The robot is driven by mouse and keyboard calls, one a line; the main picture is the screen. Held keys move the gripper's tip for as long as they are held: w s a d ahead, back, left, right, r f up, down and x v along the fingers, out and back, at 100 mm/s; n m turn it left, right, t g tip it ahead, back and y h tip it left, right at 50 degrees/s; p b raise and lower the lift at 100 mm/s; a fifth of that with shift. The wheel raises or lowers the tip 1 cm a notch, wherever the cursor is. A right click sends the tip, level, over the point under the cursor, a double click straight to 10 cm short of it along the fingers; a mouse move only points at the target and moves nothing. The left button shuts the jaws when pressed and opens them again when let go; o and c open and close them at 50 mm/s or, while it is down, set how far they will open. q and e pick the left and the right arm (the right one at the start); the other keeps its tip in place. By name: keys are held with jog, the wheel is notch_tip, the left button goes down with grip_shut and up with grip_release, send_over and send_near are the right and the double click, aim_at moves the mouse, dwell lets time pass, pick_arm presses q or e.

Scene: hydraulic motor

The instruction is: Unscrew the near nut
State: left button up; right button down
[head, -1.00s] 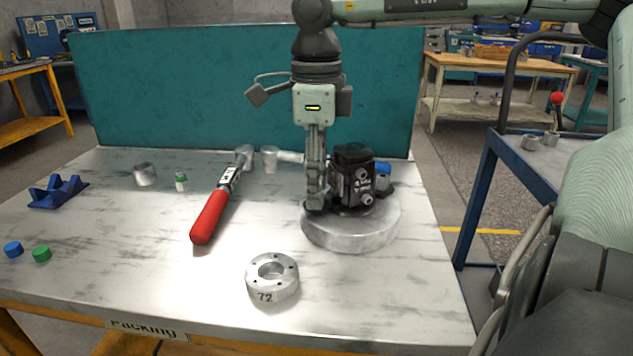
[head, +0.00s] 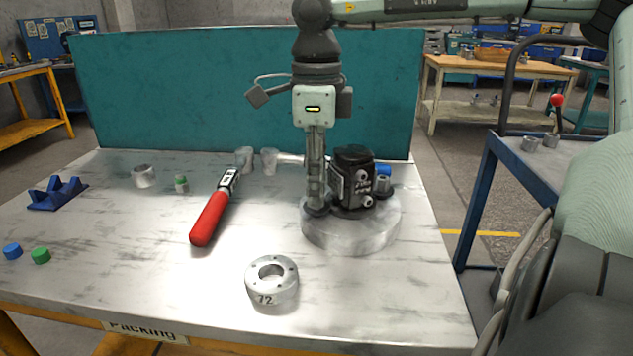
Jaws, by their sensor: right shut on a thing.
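The black hydraulic motor (head: 354,181) stands upright on a round metal base (head: 350,236) at the right of the table. My right gripper (head: 316,207) comes straight down at the left side of the motor. Its fingers are shut at the motor's flange, low over the base, where the near nut sits. The fingers mostly hide the nut. A second fastener (head: 382,185) shows at the right of the motor. My left gripper is not in view.
A red-handled torque wrench (head: 209,219) lies left of the base. A metal ring marked 72 (head: 272,280) lies in front. A blue holder (head: 58,193), blue cap (head: 12,251) and green cap (head: 40,256) are at left. A teal panel (head: 240,95) closes the back.

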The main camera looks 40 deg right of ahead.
jog(key=n, duration=0.3)
jog(key=shift+r+n+p, duration=0.1)
jog(key=shift+n+p, duration=0.2)
jog(key=shift+p, duration=0.05)
jog(key=shift+n, duration=1)
jog(key=n, duration=0.2)
jog(key=shift+r+n+p, duration=0.1)
jog(key=shift+n+p, duration=0.3)
jog(key=n, duration=0.2)
jog(key=shift+n, duration=0.4)
jog(key=c, duration=1.6)
grip_release()
jog(key=shift+c, duration=0.2)
